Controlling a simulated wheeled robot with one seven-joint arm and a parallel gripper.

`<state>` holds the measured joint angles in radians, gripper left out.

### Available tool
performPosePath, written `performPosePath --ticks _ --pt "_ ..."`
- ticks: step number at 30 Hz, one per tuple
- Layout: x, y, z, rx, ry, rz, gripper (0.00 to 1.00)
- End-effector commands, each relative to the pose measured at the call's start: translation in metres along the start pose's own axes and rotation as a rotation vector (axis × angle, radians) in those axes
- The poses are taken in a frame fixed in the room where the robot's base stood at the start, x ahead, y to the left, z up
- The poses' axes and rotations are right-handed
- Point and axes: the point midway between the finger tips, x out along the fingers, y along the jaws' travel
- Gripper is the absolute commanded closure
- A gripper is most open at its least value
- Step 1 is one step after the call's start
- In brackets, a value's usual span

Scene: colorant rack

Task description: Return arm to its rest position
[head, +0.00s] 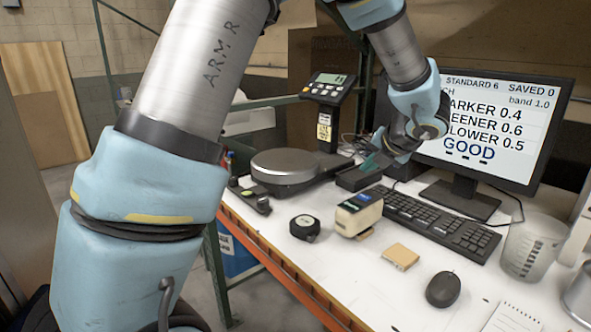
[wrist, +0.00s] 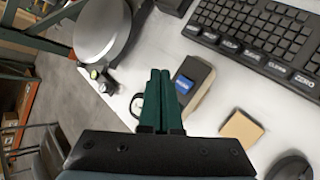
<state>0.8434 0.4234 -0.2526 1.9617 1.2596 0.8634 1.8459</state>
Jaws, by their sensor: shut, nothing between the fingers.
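My gripper (head: 377,160) hangs above the desk, between the scale and the monitor, at the end of my bent arm. In the wrist view its two green fingers (wrist: 160,103) are side by side and shut, with nothing between them. Below the fingers in that view are the white desk and a small cream device with a dark top and blue screen (wrist: 190,84). The same device (head: 358,214) stands on the desk in the head view, in front of my gripper and apart from it.
The monitor (head: 543,115) reads GOOD. A keyboard (head: 435,221), scale (head: 287,165), black tape measure (head: 305,227), tan pad (head: 400,256), mouse (head: 443,289) and clear measuring cup (head: 532,247) are on the desk. The desk's orange front edge (head: 275,262) runs near my arm.

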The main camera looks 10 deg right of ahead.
Motion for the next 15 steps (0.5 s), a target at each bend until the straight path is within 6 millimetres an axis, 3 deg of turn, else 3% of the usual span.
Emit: performPosePath --ticks 2,5,9,15 --pt "0.006 0.012 -0.009 -0.07 0.032 0.004 1.0" --pt "0.018 0.041 -0.038 -0.3 0.125 0.015 1.0" --pt "0.035 0.099 -0.111 -0.898 0.333 0.089 1.0" --pt "0.031 0.157 -0.215 -1.904 0.575 0.34 1.0"
